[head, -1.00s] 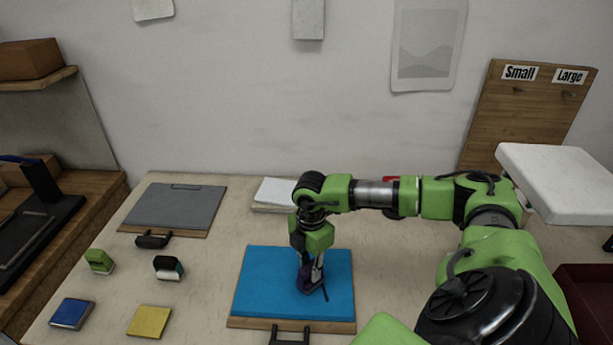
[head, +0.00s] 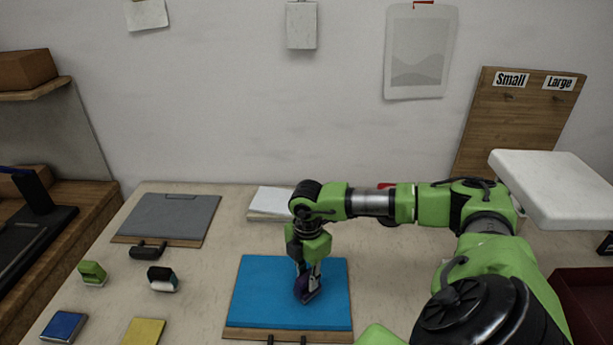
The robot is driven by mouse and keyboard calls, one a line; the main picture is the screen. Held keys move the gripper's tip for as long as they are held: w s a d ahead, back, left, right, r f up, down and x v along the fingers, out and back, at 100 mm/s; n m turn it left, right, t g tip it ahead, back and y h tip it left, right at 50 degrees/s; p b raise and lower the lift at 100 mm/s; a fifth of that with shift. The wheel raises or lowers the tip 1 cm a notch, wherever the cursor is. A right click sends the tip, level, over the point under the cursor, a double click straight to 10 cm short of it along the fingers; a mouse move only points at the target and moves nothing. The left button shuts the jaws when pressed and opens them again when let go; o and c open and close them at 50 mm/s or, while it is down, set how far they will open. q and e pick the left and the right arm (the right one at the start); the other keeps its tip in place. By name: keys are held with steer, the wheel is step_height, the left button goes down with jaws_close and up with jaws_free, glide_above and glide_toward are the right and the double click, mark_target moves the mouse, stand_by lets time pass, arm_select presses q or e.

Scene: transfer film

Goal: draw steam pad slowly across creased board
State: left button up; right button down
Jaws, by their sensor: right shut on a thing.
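A board with a blue surface (head: 262,290) and a wooden edge lies on the table in front of me. My right gripper (head: 309,279) points down over its right half. It is shut on a small dark purple pad (head: 304,291), which is at the blue surface; I cannot tell if the pad presses on it. The fingers and arm partly hide the pad. I cannot make out a crease in the blue surface. My left gripper is not in view.
A grey clipboard-like board (head: 168,217) lies at back left, with a black-handled tool (head: 148,249), green stamp (head: 92,273) and black-and-white block (head: 162,279) nearby. Blue (head: 64,326) and yellow (head: 144,331) pads lie front left. A white stack (head: 270,203) stands behind.

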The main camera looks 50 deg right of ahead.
steer(key=shift+s+d, duration=1.35)
steer(key=shift+s, duration=0.15)
steer(key=shift+r, duration=0.15)
step_height(320, 180, up, 8)
steer(key=p, duration=0.4)
stand_by(0.5)
stand_by(0.4)
